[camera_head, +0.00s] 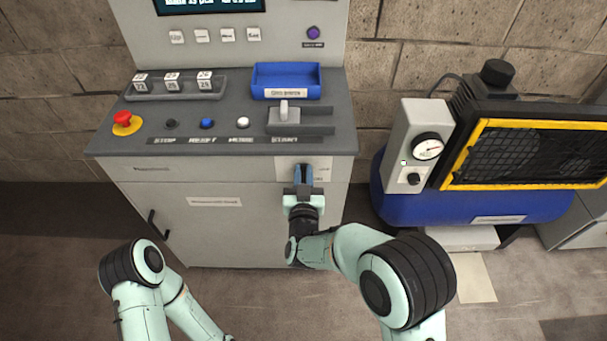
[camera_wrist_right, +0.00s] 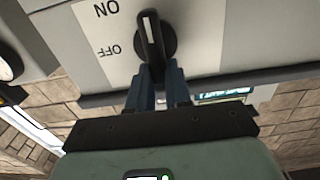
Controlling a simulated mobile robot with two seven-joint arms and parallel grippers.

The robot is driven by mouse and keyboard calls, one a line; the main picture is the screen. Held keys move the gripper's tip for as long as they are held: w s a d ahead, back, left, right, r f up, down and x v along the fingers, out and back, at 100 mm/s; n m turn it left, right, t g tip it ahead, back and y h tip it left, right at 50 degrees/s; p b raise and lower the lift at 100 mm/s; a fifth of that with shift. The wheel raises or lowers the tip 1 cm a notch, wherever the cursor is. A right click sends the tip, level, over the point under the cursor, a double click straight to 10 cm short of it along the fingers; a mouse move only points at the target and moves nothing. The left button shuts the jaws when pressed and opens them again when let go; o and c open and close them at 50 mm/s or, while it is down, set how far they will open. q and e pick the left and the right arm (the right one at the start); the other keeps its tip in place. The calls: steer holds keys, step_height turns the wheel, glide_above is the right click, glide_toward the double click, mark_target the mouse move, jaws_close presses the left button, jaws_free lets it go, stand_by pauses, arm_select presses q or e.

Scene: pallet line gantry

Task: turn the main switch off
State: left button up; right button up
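The main switch (camera_wrist_right: 148,32) is a black rotary knob with a white line on its handle. It sits on a white plate (camera_wrist_right: 103,45) marked ON and OFF, upside down in the right wrist view. The handle stands nearly upright there. In the head view the plate (camera_head: 322,168) is on the front of the grey console, and my gripper hides most of the knob. My right gripper (camera_wrist_right: 160,72) has its blue fingers close together around the handle's lower end; it also shows in the head view (camera_head: 303,172). My left gripper is out of view.
The grey console (camera_head: 215,215) carries a red emergency button (camera_head: 125,122), several small buttons, a lever (camera_head: 284,112) and a blue tray (camera_head: 286,92). A blue compressor (camera_head: 440,205) with a gauge stands to the right. Floor is clear in front of the console.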

steer(key=shift+n, duration=0.3)
jaws_close()
steer(key=a+n+p, duration=0.1)
steer(key=n, duration=0.3)
steer(key=f+n+p, duration=0.1)
steer(key=n+p, duration=0.1)
steer(key=n, duration=0.3)
steer(key=a+n+p, duration=0.1)
steer(key=n, duration=0.3)
steer(key=shift+a+f+p, duration=0.35)
steer(key=shift+f+n+p, duration=0.25)
steer(key=shift+f+n, duration=0.05)
steer(key=shift+n, duration=0.8)
steer(key=shift+f+n+p, duration=0.25)
steer(key=shift+n, duration=0.85)
steer(key=o, duration=0.8)
jaws_free()
